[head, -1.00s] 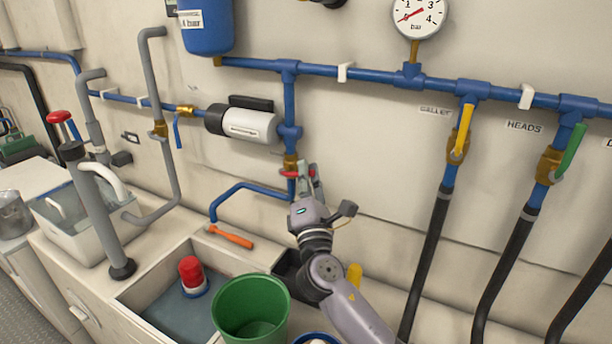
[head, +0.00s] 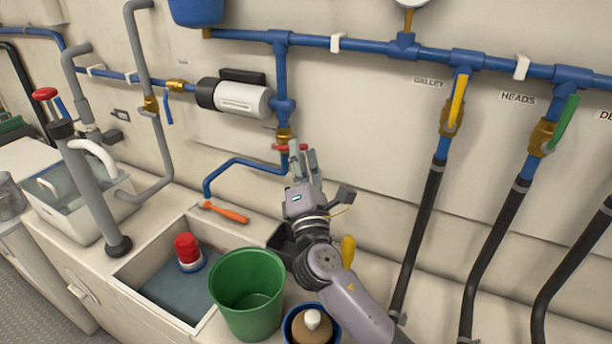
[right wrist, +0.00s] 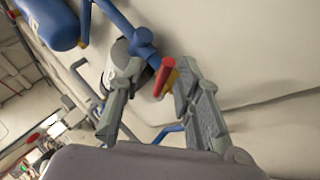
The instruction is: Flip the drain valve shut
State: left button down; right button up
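The drain valve is a brass body (head: 284,134) with a red lever handle (head: 281,147), on the blue vertical pipe below the pump. The lever lies roughly level across the pipe. My right gripper (head: 306,158) is just below and beside the lever's right end in the head view, its fingers pointing up. In the right wrist view the gripper (right wrist: 150,108) is open, fingers spread. The red lever (right wrist: 164,77) shows in the gap between them, beyond the fingertips, with brass behind it. I cannot tell whether anything touches. My left gripper is out of view.
A green bucket (head: 246,300) and a blue container (head: 292,322) stand below my right arm. A sink bin (head: 150,255) with a red-topped item is left of them. An orange-handled tool (head: 226,213) lies on the ledge.

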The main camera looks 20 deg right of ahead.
jog(key=s+a, duration=0.2)
jog(key=s, duration=0.7)
jog(key=shift+s, duration=0.4)
jog(key=shift+d, duration=0.1)
jog(key=shift+c, duration=0.4)
